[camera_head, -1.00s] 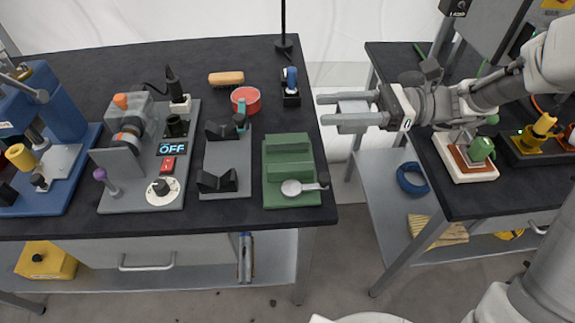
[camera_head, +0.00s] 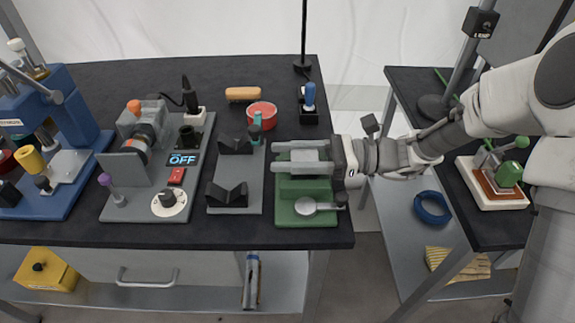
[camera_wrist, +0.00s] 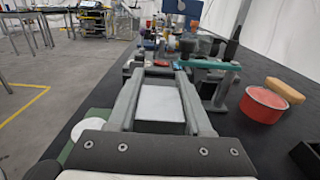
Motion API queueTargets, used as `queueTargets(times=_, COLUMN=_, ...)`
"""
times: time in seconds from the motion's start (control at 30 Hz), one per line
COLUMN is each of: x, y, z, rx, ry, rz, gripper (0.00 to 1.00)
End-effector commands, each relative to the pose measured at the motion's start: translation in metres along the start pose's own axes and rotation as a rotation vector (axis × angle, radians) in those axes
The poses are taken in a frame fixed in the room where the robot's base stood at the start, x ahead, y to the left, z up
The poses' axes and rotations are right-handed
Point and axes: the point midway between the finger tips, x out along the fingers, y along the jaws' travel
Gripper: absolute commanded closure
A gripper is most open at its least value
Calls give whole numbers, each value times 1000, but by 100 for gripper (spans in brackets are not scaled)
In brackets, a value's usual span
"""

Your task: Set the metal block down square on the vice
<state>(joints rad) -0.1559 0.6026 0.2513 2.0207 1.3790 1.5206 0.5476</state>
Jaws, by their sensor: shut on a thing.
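The metal block (camera_head: 305,157) is a pale grey box held between the two fingers of my gripper (camera_head: 279,157). In the wrist view the block (camera_wrist: 160,104) shows between the fingers, its flat top roughly in line with them. The green vice (camera_head: 290,216) stands near the right front of the left table, with a silver round-ended handle (camera_head: 308,206) at its front. My gripper and the block are over the vice's rear part and hide it. I cannot tell whether the block touches the vice.
A grey plate with two black V-blocks (camera_head: 228,193) stands close left of the vice. Behind are a red round tin (camera_head: 262,114), a brush (camera_head: 242,93) and a blue-handled tool (camera_head: 309,94). A gap separates this table from the right-hand table (camera_head: 400,85).

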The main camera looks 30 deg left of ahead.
Motion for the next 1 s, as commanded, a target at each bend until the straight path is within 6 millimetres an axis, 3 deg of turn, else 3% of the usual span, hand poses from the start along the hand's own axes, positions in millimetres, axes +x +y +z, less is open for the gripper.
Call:
queueTargets(times=0.1, x=1, y=0, z=-17, rx=1, ry=-1, rz=2, gripper=100)
queueTargets(times=0.47, x=0, y=0, z=-20, rx=0, ry=-1, rz=1, gripper=100)
queueTargets(times=0.5, x=0, y=0, z=-20, rx=0, ry=0, rz=1, gripper=47)
queueTargets(times=0.63, x=0, y=0, z=-20, rx=0, ry=0, rz=1, gripper=23)
queueTargets(times=1.0, x=0, y=0, z=-16, rx=-1, ry=1, rz=1, gripper=20)
